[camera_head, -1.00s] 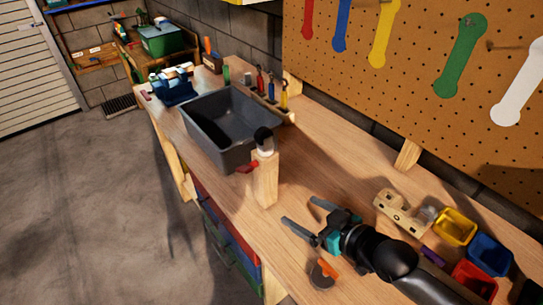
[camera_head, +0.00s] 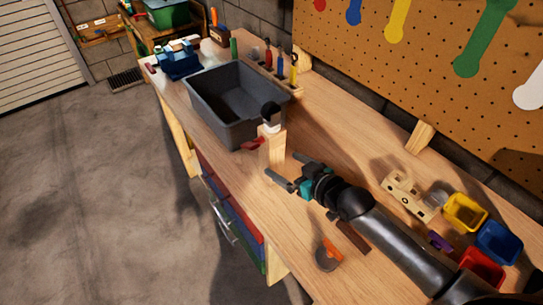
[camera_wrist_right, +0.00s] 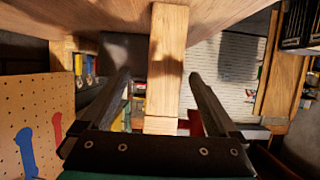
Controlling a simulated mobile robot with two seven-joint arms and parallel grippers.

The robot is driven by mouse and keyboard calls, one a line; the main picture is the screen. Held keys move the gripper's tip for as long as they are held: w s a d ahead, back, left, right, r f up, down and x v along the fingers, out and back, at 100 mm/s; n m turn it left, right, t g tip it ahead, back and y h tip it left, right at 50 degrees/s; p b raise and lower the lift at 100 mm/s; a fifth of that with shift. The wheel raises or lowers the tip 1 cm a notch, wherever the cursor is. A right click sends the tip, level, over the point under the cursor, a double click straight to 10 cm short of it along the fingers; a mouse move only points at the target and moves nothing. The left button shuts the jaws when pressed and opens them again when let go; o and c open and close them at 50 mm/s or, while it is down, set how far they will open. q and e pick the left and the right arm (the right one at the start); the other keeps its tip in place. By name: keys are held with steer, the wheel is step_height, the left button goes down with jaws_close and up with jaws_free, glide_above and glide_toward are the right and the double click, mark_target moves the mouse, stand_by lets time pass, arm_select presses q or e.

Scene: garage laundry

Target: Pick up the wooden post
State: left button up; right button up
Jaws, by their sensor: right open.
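The wooden post (camera_head: 274,149) is a pale upright block standing on the workbench (camera_head: 335,135) near its front edge, just in front of the grey bin. A small white and black object (camera_head: 269,117) is at its top. My right gripper (camera_head: 283,166) is open, low over the bench, with its fingers pointing at the post. In the right wrist view the post (camera_wrist_right: 167,65) appears between the two spread fingers (camera_wrist_right: 160,78). I cannot tell whether the fingertips have reached around it. The left gripper is not in view.
The grey bin (camera_head: 222,124) stands right behind the post, with a red piece (camera_head: 252,143) beside it. A wooden bracket (camera_head: 405,191) and yellow (camera_head: 464,211), blue (camera_head: 498,243) and red (camera_head: 480,270) bins lie right of my arm.

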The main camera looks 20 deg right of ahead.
mark_target(277, 161)
steer(key=shift+a+r+x, duration=0.1)
steer(key=shift+a+x, duration=0.05)
steer(key=shift+x, duration=0.8)
steer(key=shift+a+r+x, duration=0.1)
steer(key=shift+a+x, duration=0.05)
steer(key=shift+x, duration=0.75)
steer(key=shift+a+r+x, duration=0.1)
steer(key=shift+a+x, duration=0.05)
steer(key=shift+x, duration=0.8)
steer(key=shift+c, duration=0.3)
steer(key=shift+s+d, duration=0.1)
jaws_close()
steer(key=shift+r, duration=0.1)
